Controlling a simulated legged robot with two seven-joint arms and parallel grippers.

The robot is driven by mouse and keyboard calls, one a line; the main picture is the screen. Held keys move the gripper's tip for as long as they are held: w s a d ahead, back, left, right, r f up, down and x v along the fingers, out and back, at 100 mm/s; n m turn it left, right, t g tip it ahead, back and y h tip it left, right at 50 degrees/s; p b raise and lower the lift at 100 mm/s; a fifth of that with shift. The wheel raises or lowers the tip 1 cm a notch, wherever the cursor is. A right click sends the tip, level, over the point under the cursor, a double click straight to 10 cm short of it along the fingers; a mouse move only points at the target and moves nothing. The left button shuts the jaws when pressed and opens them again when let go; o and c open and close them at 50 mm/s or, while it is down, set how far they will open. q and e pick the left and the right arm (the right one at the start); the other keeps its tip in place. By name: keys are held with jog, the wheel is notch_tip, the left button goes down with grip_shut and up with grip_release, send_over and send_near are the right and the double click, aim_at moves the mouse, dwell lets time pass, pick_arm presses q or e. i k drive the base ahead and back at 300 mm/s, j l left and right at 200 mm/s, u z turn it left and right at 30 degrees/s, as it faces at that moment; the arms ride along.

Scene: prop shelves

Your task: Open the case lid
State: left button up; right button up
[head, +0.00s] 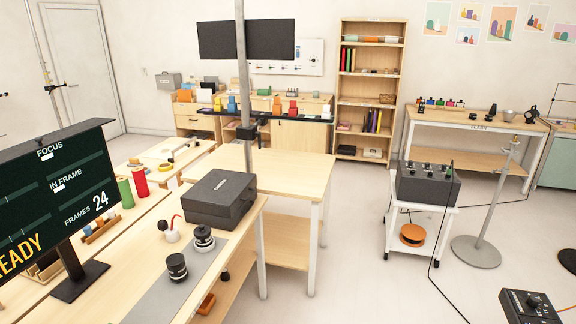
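A dark grey case (219,205) sits on the wooden table left of the picture's middle. Its lid (221,185) lies flat on top and looks closed. A handle or latch shows faintly on its right front side. A grey metal pole rises just behind the case and hides a little of the background. Neither of my grippers is in view, and no part of my arms shows.
A dark monitor (55,200) stands at the left. A bare wooden table (285,170) lies behind. A cart with a control box (428,187) stands right, with open floor around it.

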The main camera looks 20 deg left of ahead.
aim_at(221, 193)
jog(key=i+u, duration=0.25)
jog(key=i, duration=0.35)
jog(key=i+u, duration=0.3)
jog(key=i, duration=0.25)
jog(key=i+l+u, duration=0.25)
jog(key=i, duration=0.3)
jog(key=i+u, duration=0.25)
jog(key=u, duration=0.15)
jog(key=i+u, duration=0.35)
jog(key=i+l+u, duration=0.1)
jog(key=u, duration=0.3)
jog(key=i+l+u, duration=0.2)
jog(key=u, duration=0.2)
jog(key=i+l, duration=0.05)
